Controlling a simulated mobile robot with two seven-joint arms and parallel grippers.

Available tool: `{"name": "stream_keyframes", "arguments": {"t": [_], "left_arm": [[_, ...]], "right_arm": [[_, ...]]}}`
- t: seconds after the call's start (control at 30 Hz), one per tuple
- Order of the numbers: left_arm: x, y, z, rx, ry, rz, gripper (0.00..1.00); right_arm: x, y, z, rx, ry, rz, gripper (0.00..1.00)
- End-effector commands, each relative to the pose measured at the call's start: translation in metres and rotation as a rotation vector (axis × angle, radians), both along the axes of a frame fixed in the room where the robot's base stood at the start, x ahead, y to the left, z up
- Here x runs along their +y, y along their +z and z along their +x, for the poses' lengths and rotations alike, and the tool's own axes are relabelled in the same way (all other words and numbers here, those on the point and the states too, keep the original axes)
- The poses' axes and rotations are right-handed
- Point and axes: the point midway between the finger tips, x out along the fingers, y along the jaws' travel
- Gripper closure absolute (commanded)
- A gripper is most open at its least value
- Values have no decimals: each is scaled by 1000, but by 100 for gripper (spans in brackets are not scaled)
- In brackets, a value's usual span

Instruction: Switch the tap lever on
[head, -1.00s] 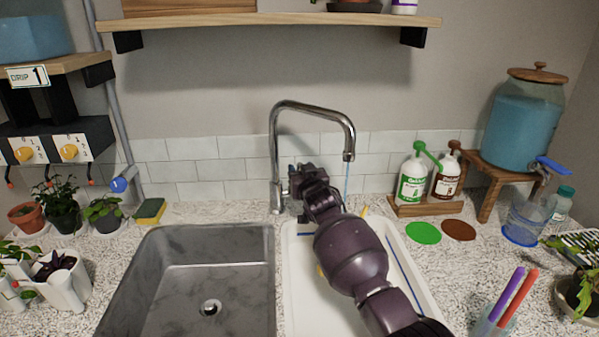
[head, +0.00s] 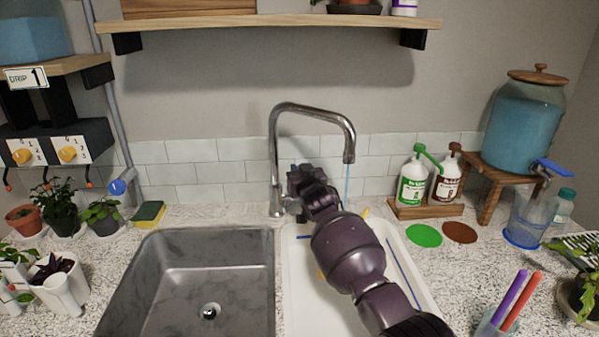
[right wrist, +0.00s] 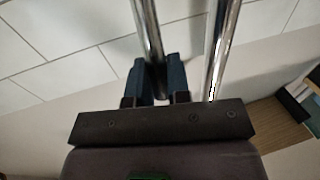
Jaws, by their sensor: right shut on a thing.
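The chrome tap (head: 274,150) stands behind the sinks, its spout arching to the right. A thin bluish line like a stream of water (head: 347,178) drops from the spout into the white basin. My right gripper (head: 295,180) is at the lower right side of the tap column, where it hides the tap lever in the head view. In the right wrist view, the right gripper's dark fingers (right wrist: 158,72) are shut around a thin chrome rod (right wrist: 147,35), apparently the tap lever. A second chrome tube (right wrist: 219,45) runs beside it. My left gripper is not in view.
A grey sink (head: 190,290) is at the left and a white basin (head: 310,300) lies under my right arm. A sponge (head: 148,212), potted plants (head: 60,205), bottles (head: 412,185) and a blue water jar (head: 525,120) stand around. A shelf (head: 270,18) hangs above.

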Motion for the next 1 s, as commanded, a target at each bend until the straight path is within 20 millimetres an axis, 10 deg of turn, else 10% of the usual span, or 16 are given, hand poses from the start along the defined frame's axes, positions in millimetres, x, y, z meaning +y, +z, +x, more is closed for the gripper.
{"name": "stream_keyframes", "arguments": {"t": [0.7, 0.8, 1.0], "left_arm": [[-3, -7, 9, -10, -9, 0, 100], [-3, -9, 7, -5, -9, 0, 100], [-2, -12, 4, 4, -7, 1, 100]], "right_arm": [[0, -4, -12, -124, -1, 0, 100], [0, -4, -12, -124, 0, 0, 70], [0, -4, -12, -124, 0, 0, 57]]}}
